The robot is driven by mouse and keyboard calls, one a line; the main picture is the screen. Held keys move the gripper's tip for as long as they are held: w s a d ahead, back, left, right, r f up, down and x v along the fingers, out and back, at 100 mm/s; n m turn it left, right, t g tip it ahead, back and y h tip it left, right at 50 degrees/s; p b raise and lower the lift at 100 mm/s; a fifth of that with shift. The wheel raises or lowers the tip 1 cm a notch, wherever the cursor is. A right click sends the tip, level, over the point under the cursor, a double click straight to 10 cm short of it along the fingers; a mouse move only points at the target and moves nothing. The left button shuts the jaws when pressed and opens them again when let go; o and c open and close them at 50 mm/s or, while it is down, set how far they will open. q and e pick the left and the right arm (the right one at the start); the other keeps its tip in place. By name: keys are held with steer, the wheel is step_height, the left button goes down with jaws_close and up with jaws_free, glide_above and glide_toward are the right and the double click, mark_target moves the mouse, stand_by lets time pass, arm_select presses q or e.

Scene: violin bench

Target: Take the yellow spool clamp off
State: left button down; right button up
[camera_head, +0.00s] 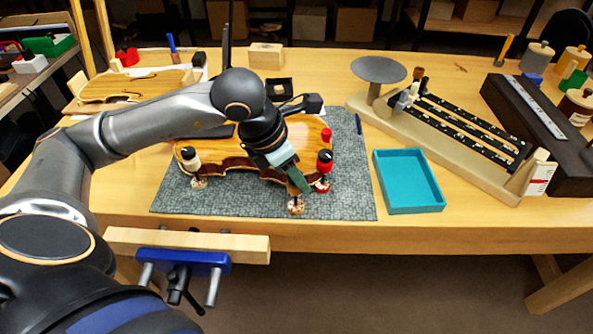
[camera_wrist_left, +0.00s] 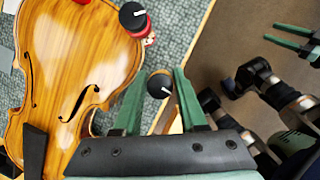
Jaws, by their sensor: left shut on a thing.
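The violin body (camera_head: 250,158) lies on the grey mat, clamped at its rim. My left gripper (camera_head: 303,188) reaches down at its front edge, shut on the yellow spool clamp (camera_head: 296,206); only its lower end shows below the fingers, so its colour is mostly hidden. In the left wrist view the clamp's black knob (camera_wrist_left: 160,85) is between the green fingers, beside the rim. A red spool clamp (camera_head: 325,163) stands close to the right, and a white one (camera_head: 190,158) at the left. My right gripper (camera_wrist_left: 270,31) is open and empty, out beyond the bench edge.
A teal tray (camera_head: 411,207) lies right of the mat (camera_head: 350,200), empty. A beam balance (camera_head: 450,125) stands behind it, with a long dark case at the far right. A wooden vise (camera_head: 190,245) juts from the bench front. A small black tray (camera_head: 279,90) sits behind the violin.

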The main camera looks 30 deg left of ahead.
arm_select(q)
steer(key=shift+r+p, duration=2.35)
steer(key=shift+r, duration=1.2)
